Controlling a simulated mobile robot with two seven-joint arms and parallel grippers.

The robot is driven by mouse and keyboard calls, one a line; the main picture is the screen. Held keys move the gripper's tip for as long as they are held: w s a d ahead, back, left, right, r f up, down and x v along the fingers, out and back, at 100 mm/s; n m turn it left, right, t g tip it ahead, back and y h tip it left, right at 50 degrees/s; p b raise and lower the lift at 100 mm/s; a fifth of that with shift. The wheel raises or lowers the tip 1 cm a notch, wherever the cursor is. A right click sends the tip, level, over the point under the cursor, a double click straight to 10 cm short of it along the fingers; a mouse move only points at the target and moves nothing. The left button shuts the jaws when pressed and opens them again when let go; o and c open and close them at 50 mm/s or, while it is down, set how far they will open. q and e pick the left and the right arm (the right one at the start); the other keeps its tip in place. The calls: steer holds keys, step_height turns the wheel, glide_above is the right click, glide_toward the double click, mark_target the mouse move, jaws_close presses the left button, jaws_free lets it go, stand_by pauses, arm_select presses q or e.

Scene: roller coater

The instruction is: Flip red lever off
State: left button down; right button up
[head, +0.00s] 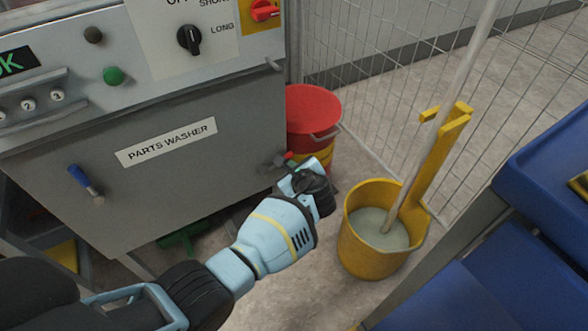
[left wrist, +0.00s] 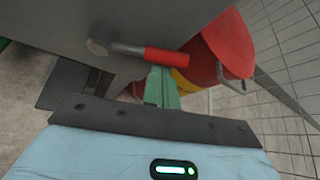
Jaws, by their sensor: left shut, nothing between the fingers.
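The red lever sits low on the right of the parts washer (head: 120,150), as a grey stem with a red-sleeved handle (head: 288,155). In the left wrist view the red handle (left wrist: 166,56) points sideways to the right from its round pivot. My left gripper (head: 316,184) is just in front of the lever in the head view and partly covers that area. In the left wrist view its green fingers (left wrist: 160,82) are together and empty, with tips right at the underside of the red handle; I cannot tell whether they touch. My right gripper is not in view.
A red bin (head: 313,108) stands behind the lever, beside a wire mesh fence (head: 390,85). A yellow mop bucket (head: 368,262) with a mop stands right of my gripper. A blue-handled lever (head: 80,176) is on the washer's left. Blue trays (head: 545,170) are at right.

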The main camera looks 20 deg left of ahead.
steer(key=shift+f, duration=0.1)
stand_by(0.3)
arm_select(q)
steer(key=shift+r, duration=0.25)
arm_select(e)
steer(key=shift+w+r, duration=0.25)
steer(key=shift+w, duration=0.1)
